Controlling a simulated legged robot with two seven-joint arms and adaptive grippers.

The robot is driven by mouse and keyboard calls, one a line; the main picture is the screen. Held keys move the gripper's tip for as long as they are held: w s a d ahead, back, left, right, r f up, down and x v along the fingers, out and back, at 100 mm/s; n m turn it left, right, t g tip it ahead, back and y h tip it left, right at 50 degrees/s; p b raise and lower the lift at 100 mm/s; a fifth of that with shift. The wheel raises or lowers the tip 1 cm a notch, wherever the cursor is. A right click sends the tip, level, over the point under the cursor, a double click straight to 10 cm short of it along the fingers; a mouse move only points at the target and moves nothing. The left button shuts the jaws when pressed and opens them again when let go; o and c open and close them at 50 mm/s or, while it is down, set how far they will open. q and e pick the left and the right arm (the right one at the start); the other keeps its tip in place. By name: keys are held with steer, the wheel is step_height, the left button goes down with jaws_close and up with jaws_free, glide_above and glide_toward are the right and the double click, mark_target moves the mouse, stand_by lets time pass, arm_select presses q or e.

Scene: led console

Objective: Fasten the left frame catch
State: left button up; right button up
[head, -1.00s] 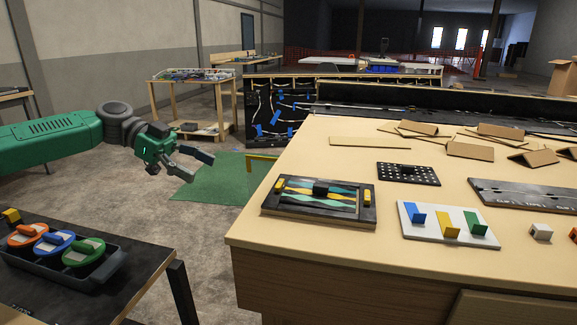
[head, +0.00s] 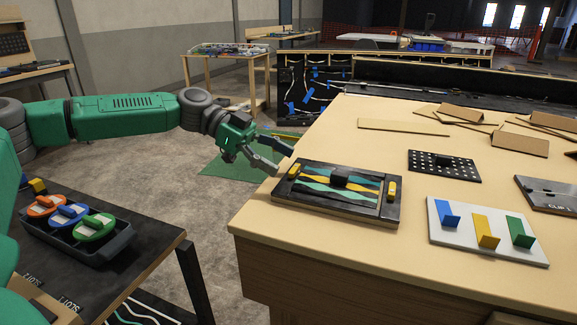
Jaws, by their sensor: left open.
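The black frame panel (head: 345,210), with teal and yellow wavy strips and a dark block in its middle, lies flat on the wooden table near its left edge. Its left catch (head: 294,170) is a small yellow piece on the frame's left side. A matching yellow right catch (head: 391,190) sits on the opposite side. Whether either catch is fastened is too small to tell. My left gripper (head: 281,160) is open and empty, its fingertips just left of the frame's left side and pointing right. I cannot tell whether it touches anything. My right gripper is not in view.
A white board (head: 488,243) with blue, yellow and green brackets lies right of the frame. A black perforated plate (head: 444,166) lies behind it. A dark tray (head: 110,249) with orange, blue and green handled discs stands on the lower left table. Bare wood lies in front of the frame.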

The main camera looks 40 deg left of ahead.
mark_target(294, 170)
arm_select(q)
steer(key=shift+w+d+f, duration=0.15)
steer(key=shift+d+f, duration=0.15)
steer(key=shift+d, duration=0.3)
steer(key=shift+w+d+f, duration=0.1)
steer(key=shift+d+f, duration=0.15)
steer(key=shift+d, duration=0.05)
steer(key=shift+a+f, duration=0.1)
steer(key=shift+a, duration=0.05)
steer(key=shift+d, duration=0.2)
steer(key=c, duration=1.1)
steer(key=shift+r+n+t+p, duration=0.25)
steer(key=shift+n+t+p, duration=0.25)
steer(key=shift+n+t, duration=0.3)
steer(key=shift+c, duration=0.2)
steer(key=shift+d+f+n+t+y+p, duration=0.1)
steer(key=shift+n+t+y+p, duration=0.55)
steer(key=shift+t, duration=0.35)
